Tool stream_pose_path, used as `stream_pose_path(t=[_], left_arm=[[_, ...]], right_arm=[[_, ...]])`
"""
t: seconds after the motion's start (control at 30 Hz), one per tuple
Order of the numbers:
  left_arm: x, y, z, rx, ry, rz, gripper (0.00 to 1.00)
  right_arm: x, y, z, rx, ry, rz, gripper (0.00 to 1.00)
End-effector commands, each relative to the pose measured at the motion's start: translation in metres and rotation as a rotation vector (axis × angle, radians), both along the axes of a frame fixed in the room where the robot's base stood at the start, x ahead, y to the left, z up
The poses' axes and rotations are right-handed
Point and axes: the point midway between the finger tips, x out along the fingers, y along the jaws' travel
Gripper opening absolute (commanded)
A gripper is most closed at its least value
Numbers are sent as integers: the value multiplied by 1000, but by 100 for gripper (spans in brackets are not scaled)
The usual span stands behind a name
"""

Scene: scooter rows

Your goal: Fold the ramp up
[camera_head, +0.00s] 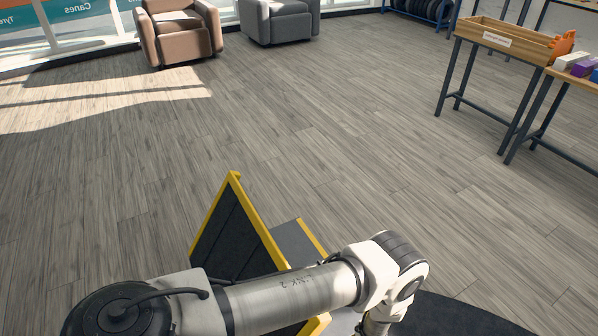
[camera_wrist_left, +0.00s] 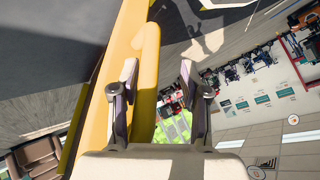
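The ramp (camera_head: 236,240) is a dark panel with a yellow edge, standing steeply tilted in the lower middle of the head view. A grey surface with a second yellow edge (camera_head: 312,240) lies just right of it. My left arm crosses in front of the ramp's lower part and hides it. In the left wrist view my left gripper (camera_wrist_left: 158,70) has its two fingers apart. The yellow edge (camera_wrist_left: 147,45) passes behind the left finger and partly into the gap; I cannot tell whether they touch. My right gripper is in neither view.
Wood-look floor is clear ahead and left of the ramp. Two armchairs, tan (camera_head: 180,32) and grey (camera_head: 280,20), stand by the windows. A wooden tray table (camera_head: 505,42) stands at upper right. A dark round area (camera_head: 450,316) lies at the lower right.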

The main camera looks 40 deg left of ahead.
Motion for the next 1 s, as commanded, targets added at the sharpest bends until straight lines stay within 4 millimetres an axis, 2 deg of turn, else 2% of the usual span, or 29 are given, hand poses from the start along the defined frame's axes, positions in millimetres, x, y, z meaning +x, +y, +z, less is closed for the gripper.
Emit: stream_pose_path(t=[0.4, 0.77, 1.0], left_arm=[[37, -32, 46, 0, -1, -1, 44], [41, -36, 52, 1, 2, 1, 44], [50, -44, 66, 0, 1, 1, 44]], right_arm=[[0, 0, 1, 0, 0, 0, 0], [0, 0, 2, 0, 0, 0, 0], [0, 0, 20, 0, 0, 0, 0]])
